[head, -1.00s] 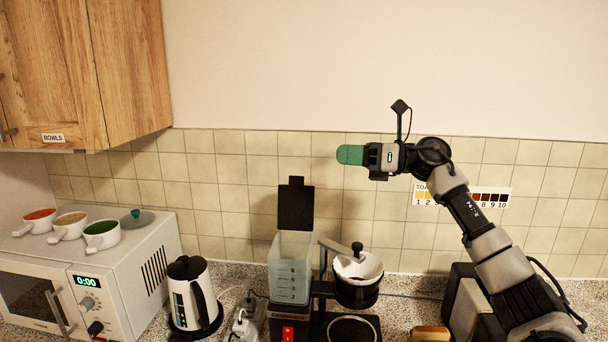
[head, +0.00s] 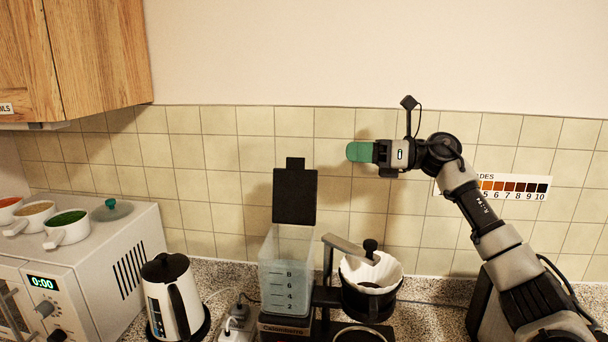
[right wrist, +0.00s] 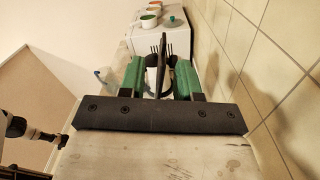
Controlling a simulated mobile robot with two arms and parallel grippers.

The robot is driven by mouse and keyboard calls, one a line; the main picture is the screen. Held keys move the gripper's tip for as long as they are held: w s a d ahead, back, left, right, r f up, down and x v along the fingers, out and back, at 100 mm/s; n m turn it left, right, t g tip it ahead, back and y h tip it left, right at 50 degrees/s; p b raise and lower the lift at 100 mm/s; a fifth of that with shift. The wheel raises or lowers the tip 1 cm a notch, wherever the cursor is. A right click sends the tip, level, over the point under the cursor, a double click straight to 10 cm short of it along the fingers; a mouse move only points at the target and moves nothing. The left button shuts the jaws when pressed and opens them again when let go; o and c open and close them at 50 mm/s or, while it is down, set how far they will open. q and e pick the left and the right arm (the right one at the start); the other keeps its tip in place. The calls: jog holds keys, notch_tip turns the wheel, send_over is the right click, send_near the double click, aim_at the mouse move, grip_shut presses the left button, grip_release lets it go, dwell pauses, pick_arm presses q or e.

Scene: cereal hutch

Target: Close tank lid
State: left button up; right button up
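The coffee maker's clear tank (head: 287,270) holds water and has number marks on its front. Its black lid (head: 295,197) stands upright, open, above the tank's back. In the right wrist view the lid (right wrist: 164,48) shows nearly edge-on, ahead of the fingers. My right gripper (head: 360,152) is up and to the right of the lid in the head view, apart from it, with green fingertips pointing left. In the right wrist view its two green fingers (right wrist: 159,80) are spread with nothing held between them.
A filter basket with white paper (head: 373,270) sits right of the tank. A kettle (head: 176,300) and a microwave (head: 95,262) with several bowls stand to the left. The tiled wall (head: 225,190) is close behind. The air left of the gripper is clear.

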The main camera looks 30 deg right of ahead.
aim_at(304, 160)
jog(key=p+x, duration=0.1)
jog(key=x, duration=0.2)
jog(key=f+p+x, duration=0.1)
jog(key=x, duration=0.2)
jog(key=f+p+x, duration=0.1)
jog(key=x, duration=0.2)
jog(key=shift+w+f, duration=0.1)
jog(key=shift+w, duration=0.2)
pick_arm(q)
jog(key=shift+w+d+r+p, duration=0.1)
jog(key=shift+w+r+p, duration=0.05)
jog(key=shift+r, duration=0.5)
jog(key=shift+w+d+r+p, duration=0.1)
jog(key=shift+w+r+p, duration=0.05)
jog(key=shift+r, duration=0.5)
pick_arm(e)
jog(key=shift+w+a+f, duration=0.15)
jog(key=shift+w+a, duration=0.25)
jog(key=shift+a, duration=0.2)
jog(key=shift+c, duration=0.3)
grip_shut()
